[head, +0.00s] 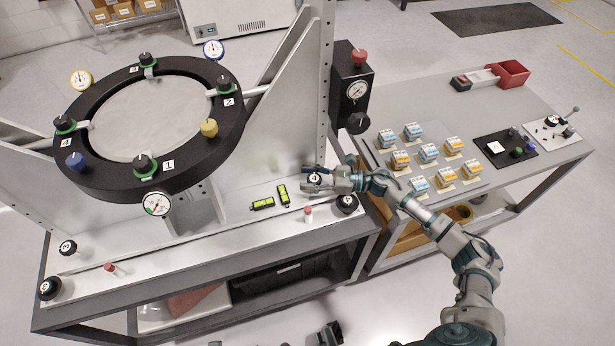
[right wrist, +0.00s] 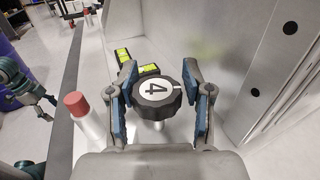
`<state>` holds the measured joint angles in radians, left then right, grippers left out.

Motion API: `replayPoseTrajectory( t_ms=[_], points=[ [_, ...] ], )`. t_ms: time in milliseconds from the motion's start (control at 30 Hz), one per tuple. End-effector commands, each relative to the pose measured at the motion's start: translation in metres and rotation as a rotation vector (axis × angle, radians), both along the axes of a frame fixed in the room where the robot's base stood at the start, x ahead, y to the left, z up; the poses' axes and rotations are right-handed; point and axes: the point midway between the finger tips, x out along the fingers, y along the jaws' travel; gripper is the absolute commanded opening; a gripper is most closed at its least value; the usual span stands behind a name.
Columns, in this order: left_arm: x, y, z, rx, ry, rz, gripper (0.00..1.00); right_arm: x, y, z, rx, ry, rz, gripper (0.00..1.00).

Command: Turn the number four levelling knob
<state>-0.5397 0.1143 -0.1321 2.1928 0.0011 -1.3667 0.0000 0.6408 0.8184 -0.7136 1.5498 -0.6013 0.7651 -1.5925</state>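The number four levelling knob (right wrist: 157,88) is black and ribbed, with a white cap marked 4. In the head view the knob's cap (head: 314,177) shows at the right end of the fixture base, partly covered by my right gripper (head: 317,185).
Another black knob (head: 347,203) and a red-topped post (head: 308,213) stand close to my right gripper. Two yellow-green levels (head: 283,195) lie to its left. An upright metal plate (right wrist: 240,60) rises close on the right in the wrist view. The black mirror ring (head: 225,150) stands further left.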

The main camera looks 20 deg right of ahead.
Motion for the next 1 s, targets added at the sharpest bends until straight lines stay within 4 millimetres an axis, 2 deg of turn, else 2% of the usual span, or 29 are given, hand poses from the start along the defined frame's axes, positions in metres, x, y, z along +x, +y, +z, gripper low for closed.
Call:
replayPoseTrajectory(
  t_ms=[400,500,667,933,967,1000],
  points=[
    [0.0,0.0,0.0,0.001,0.0,0.0,0.7,-0.029,-0.083,-0.002,0.0,0.002,-0.005,0.49],
    [0.0,0.0,0.0,0.001,0.0,0.0,0.7,-0.035,-0.097,-0.002,0.0,0.001,-0.004,0.49],
    [0.0,0.0,0.0,0.001,0.0,0.0,0.7,-0.039,-0.109,-0.002,0.001,0.001,-0.003,0.49],
    [0.0,0.001,0.0,0.001,0.0,0.0,0.7,-0.04,-0.11,-0.001,0.001,0.0,-0.003,0.49],
    [0.001,0.001,0.0,0.001,0.001,0.0,0.7,-0.04,-0.11,-0.001,0.001,0.0,-0.003,0.54],
    [0.001,0.001,0.0,0.0,0.0,0.0,0.7,-0.04,-0.11,-0.001,0.001,0.0,-0.003,0.64]
  ],
)
